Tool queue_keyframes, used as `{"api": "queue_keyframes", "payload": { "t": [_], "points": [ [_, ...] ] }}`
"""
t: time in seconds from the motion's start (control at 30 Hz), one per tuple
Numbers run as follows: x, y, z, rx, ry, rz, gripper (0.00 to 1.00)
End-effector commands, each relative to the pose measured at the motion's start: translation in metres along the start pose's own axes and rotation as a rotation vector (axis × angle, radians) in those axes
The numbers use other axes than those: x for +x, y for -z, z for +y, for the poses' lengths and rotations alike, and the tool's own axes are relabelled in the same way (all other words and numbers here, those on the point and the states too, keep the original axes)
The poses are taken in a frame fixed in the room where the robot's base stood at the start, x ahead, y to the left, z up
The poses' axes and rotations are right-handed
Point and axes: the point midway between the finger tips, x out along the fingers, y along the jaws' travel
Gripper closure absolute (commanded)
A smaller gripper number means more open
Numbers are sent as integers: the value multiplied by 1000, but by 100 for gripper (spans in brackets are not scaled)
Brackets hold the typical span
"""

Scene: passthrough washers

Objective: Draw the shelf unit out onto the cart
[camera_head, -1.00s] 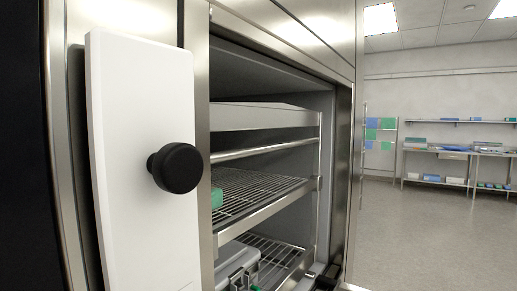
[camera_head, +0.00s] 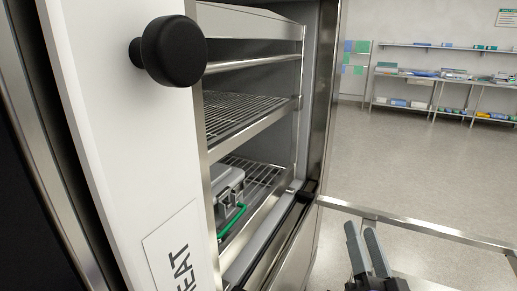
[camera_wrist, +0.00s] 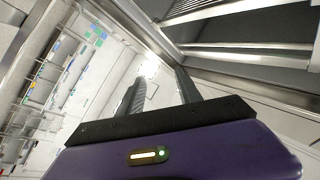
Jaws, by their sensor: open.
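The shelf unit (camera_head: 255,125) is a steel frame with wire shelves inside the open washer chamber. A grey case (camera_head: 228,186) with a green handle sits on its lower shelf. My gripper (camera_head: 363,236) is at the lower right in the head view, outside the chamber, with two grey fingers apart and nothing between them. In the wrist view my gripper (camera_wrist: 158,92) points past the chamber's edge, with the shelf unit's rails (camera_wrist: 250,50) at upper right. The steel rails (camera_head: 420,230) in front of the washer look like part of the cart; most of it is out of view.
A white panel (camera_head: 115,130) with a black knob (camera_head: 174,51) stands close on the left and hides part of the chamber. Shelving with boxes (camera_head: 440,75) stands at the far wall. The floor between (camera_head: 410,155) is clear.

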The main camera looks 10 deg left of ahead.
Motion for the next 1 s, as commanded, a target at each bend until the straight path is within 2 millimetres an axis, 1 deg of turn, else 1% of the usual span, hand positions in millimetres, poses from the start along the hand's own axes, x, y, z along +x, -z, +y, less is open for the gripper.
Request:
{"api": "queue_keyframes", "payload": {
  "t": [0.03,0.07,0.1,0.17,0.2,0.27,0.3,0.37,0.4,0.47,0.5,0.57,0.6,0.7,0.77,0.8,0.87,0.9,1.0],
  "points": [
    [26,9,-11,45,27,9,59],
    [40,12,-16,74,39,8,59],
    [58,17,-24,116,57,6,59],
    [84,25,-36,177,84,0,59],
    [101,32,-46,219,103,-7,59],
    [126,42,-61,283,131,-21,59],
    [143,49,-72,326,150,-33,59],
    [166,60,-89,392,178,-55,59],
    [182,68,-102,438,198,-73,59],
    [203,79,-121,508,225,-107,59],
    [217,88,-136,557,244,-133,59],
    [236,99,-157,632,268,-180,59],
    [247,106,-172,685,282,-216,59],
    [269,117,-206,820,301,-329,59],
    [278,118,-223,908,299,-412,59],
    [282,116,-233,973,287,-477,59],
    [282,105,-242,1068,254,-576,59],
    [281,96,-244,1117,229,-625,59],
    [276,83,-245,1193,187,-693,59]
  ]
}}
